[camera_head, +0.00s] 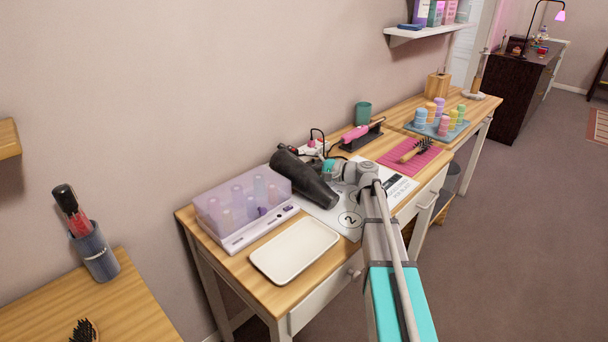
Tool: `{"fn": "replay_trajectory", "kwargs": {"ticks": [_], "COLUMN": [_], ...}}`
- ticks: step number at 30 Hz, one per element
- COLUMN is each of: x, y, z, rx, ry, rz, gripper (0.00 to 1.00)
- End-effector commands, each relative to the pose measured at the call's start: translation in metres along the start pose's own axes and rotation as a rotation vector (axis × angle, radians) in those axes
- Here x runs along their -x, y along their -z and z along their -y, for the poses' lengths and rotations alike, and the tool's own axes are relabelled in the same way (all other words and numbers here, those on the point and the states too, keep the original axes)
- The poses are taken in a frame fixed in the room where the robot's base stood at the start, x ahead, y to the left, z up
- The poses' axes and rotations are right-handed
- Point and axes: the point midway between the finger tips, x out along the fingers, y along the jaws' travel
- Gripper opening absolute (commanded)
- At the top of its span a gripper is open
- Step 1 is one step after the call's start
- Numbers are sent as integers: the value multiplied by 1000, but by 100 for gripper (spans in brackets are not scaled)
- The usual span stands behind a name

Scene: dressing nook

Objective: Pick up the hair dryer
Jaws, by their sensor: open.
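The black hair dryer (304,178) is over the white numbered sheet on the wooden table, right behind the purple-lidded box. Its wide end points toward the lower right. My gripper (329,167) is at the dryer's right side, coming in from the right. Its fingertips are small and partly hidden by the dryer and my wrist. My gripper is open. I cannot tell whether it touches the dryer or is around part of it.
The roller box (240,208) and cream tray (294,250) stand at the table's near end. A power strip (312,147), pink iron on a stand (361,133), green cup (363,113) and pink mat (424,156) with a brush lie beyond. The wall rises behind.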

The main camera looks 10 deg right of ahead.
Motion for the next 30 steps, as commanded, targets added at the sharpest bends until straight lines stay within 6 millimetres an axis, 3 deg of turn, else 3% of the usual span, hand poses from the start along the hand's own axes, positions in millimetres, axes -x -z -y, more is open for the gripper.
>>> {"fn": "replay_trajectory", "kwargs": {"ticks": [10, 26, 30], "x": [1, 1, 1], "y": [0, 1, 0], "z": [0, 0, 1], "rx": [0, -1, -2], "ry": [0, 1, 3], "rz": [-1, -1, -1], "gripper": [100, 2, 0]}}
